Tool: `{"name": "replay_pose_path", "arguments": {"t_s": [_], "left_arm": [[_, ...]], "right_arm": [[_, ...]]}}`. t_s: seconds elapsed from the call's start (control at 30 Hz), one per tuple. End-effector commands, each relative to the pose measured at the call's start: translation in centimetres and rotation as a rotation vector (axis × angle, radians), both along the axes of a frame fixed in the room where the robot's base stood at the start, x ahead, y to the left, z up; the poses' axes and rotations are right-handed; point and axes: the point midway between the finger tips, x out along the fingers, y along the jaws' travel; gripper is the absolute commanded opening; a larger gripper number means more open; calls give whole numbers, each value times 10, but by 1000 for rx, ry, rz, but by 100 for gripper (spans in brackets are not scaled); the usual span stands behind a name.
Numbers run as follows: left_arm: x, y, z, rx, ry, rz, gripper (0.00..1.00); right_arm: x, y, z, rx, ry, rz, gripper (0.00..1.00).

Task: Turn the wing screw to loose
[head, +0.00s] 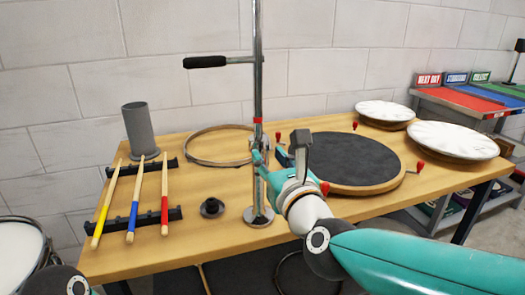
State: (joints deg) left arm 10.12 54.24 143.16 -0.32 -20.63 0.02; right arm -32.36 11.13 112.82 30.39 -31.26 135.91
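A chrome stand (257,75) rises from a round base on the wooden bench. It has a red band on its pole and a side rod with a black grip (205,62). My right gripper (259,163) is at the pole, just below the red band. Its fingers overlap the pole in this view, and I cannot tell whether they are open or shut. I cannot make out the wing screw; the gripper may hide it. Only a piece of my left arm shows at the lower left, and its gripper is out of view.
A dark round drum pad (350,158) with red-handled screws lies right of the stand. A hoop (218,146), a grey cylinder (139,130), a black knob (212,207) and several drumsticks (133,209) are left of it. White drumheads (452,139) lie at the right.

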Motion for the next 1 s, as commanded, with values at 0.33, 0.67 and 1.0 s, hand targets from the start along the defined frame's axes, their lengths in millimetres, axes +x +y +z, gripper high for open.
{"name": "replay_pose_path", "arguments": {"t_s": [0.33, 0.67, 1.0], "left_arm": [[0, 0, 4, 0, 0, 0, 40], [0, 0, 4, 0, 0, 0, 40], [0, 0, 4, 0, 0, 0, 40]], "right_arm": [[27, 8, 0, 0, 0, 0, 36], [27, 8, 0, 0, 0, -1, 21], [26, 14, -1, -2, 0, 1, 0]]}}
